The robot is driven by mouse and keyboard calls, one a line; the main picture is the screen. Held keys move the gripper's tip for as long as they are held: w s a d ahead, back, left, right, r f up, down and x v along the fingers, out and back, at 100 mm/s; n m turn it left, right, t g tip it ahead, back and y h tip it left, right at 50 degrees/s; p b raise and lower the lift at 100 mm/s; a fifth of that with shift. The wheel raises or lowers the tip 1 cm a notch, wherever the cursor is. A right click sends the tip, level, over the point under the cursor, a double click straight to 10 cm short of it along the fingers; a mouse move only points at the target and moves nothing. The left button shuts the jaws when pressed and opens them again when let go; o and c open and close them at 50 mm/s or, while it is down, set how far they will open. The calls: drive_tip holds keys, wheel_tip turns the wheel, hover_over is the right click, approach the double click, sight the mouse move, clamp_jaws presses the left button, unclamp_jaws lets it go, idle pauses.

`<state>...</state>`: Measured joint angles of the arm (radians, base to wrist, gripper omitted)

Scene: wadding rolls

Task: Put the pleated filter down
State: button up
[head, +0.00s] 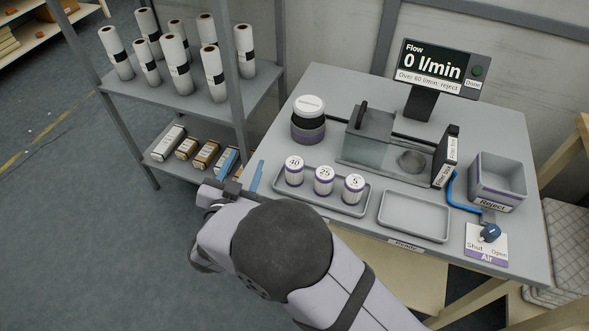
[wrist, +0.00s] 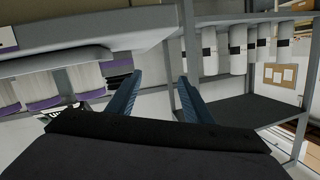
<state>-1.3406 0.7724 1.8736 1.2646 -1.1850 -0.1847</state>
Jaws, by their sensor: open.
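My gripper (head: 250,174) is beside the left edge of the workbench, left of the long tray. In the wrist view my gripper (wrist: 160,78) has its two blue fingers apart with nothing between them. Three white cartridges with purple bands stand upright in the long tray (head: 359,211): the 40 cartridge (head: 294,172), the 25 cartridge (head: 324,182) and the 5 cartridge (head: 353,190). I cannot tell whether one of these is the pleated filter. White and purple cylinders also show at the left of the wrist view, apart from the fingers.
The small tray (head: 413,235) is empty. The display (head: 437,66) reads 0 l/min. A shelf rack (head: 205,108) with white rolls stands left.

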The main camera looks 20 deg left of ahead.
drive_tip(key=a+r+n+g+y, duration=0.1)
drive_tip(key=a+r+g+y, duration=0.2)
drive_tip(key=a, duration=0.4)
wheel_tip(320, 180, up, 3)
drive_tip(key=n+g+h, duration=0.2)
drive_tip(key=g+h, duration=0.3)
drive_tip(key=g, duration=0.3)
hover_over(294, 165)
drive_tip(key=s, duration=0.2)
drive_tip(key=shift+s+a+f, duration=0.15)
drive_tip(key=shift+a+f, duration=0.05)
drive_tip(key=shift+a, duration=0.2)
drive_tip(key=shift+s+d+r+b, duration=0.15)
drive_tip(key=shift+d+b, duration=0.15)
drive_tip(key=shift+d, duration=0.2)
drive_tip(key=shift+h, duration=0.3)
drive_tip(key=shift+w+p+x, duration=0.2)
drive_tip(key=shift+p+x, duration=0.45)
drive_tip(key=shift+x, duration=3.05)
drive_tip(key=shift+r, duration=0.1)
drive_tip(key=c, duration=0.9)
